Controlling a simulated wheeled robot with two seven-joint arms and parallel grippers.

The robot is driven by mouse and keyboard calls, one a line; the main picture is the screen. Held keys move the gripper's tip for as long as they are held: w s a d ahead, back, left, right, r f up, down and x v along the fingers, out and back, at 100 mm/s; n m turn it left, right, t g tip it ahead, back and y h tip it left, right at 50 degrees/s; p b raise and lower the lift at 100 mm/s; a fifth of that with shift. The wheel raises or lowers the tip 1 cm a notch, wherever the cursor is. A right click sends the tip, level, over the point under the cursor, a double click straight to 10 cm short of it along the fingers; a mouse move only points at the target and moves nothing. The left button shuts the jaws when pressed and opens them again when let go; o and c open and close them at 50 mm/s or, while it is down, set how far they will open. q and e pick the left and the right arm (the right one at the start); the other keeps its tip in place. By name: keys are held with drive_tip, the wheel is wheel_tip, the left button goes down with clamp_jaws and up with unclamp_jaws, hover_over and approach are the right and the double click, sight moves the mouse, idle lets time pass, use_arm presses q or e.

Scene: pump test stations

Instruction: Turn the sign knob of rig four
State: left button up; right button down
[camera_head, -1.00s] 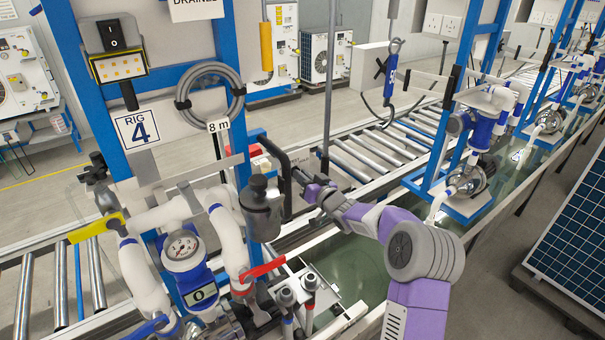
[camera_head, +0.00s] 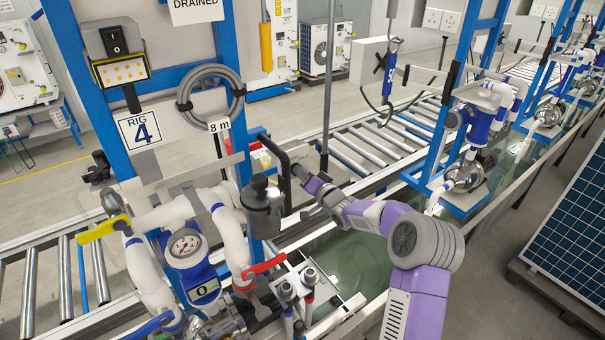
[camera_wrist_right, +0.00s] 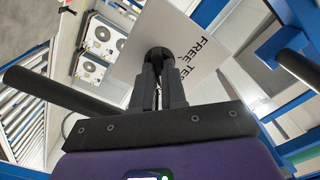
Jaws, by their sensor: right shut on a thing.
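My right arm reaches in from the lower right of the head view, with its gripper (camera_head: 302,174) beside the right side of rig four. In the right wrist view, the two dark fingers (camera_wrist_right: 160,92) are closed on a round black knob (camera_wrist_right: 159,58). The knob stands in front of a white sign plate (camera_wrist_right: 190,38), whose black lettering is partly readable as "FREE" and is tilted. My left gripper is not in view.
White pipes, a gauge (camera_head: 185,246), a yellow lever (camera_head: 103,229) and a red lever (camera_head: 260,268) are below. A roller conveyor (camera_head: 375,150) runs behind.

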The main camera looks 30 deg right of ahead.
idle(0.3)
drive_tip(key=c, duration=1.2)
unclamp_jaws()
drive_tip(key=shift+s, duration=0.1)
drive_tip(key=s, duration=0.2)
drive_tip(key=s+b, duration=0.1)
drive_tip(key=s, duration=0.4)
drive_tip(key=shift+s+d+b, duration=0.15)
drive_tip(key=shift+d+b, duration=0.1)
drive_tip(key=shift+b, duration=0.15)
